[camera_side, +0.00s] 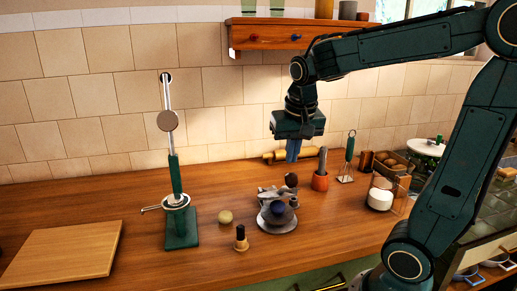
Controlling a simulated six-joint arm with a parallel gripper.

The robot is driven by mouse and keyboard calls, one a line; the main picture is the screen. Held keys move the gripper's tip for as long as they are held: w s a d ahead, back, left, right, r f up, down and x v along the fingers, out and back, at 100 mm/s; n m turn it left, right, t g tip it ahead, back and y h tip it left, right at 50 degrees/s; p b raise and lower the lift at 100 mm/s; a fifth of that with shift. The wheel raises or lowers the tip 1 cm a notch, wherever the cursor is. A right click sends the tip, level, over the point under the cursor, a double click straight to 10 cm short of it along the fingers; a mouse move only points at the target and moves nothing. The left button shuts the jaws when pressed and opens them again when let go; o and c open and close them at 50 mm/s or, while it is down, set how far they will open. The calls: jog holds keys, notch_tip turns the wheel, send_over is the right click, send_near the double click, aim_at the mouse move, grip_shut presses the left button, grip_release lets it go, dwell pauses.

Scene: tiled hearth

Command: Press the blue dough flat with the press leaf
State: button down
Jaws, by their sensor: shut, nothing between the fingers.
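A dark blue ball (279,208), which looks like the blue dough, sits low on a grey metal device (277,226) at the counter's middle. The device has a round lower plate, grey parts behind the ball and a dark brown knob (291,180) at its upper back. I cannot tell for sure which part is the press leaf. My gripper (292,158) hangs pointing down above the device's back, apart from it. Its blue fingers are shut and empty. A second device with a green base (181,232) stands to the left, with an upright arm and a round disc.
A pale ball (225,217) and a small dark-topped stamp (240,238) lie left of the grey device. A wooden board (62,254) is at far left. An orange pot (320,182), a grater (347,160) and a white jar (380,199) stand right. A shelf (265,35) hangs above.

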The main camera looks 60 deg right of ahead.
jog(key=v, duration=1.1)
jog(key=shift+r, duration=0.25)
jog(key=shift+w+d, duration=0.1)
jog(key=shift+d, duration=0.05)
dwell(0.3)
jog(key=s+a+f+n+t+y, duration=0.2)
jog(key=s+a+f+n+t, duration=0.1)
jog(key=s+a+f+n, duration=0.5)
notch_tip(320, 180, down, 3)
jog(key=shift+s+a+f+n, duration=0.1)
jog(key=shift+s+a+n, duration=0.15)
jog(key=shift+n, duration=0.25)
jog(key=shift+w, duration=0.1)
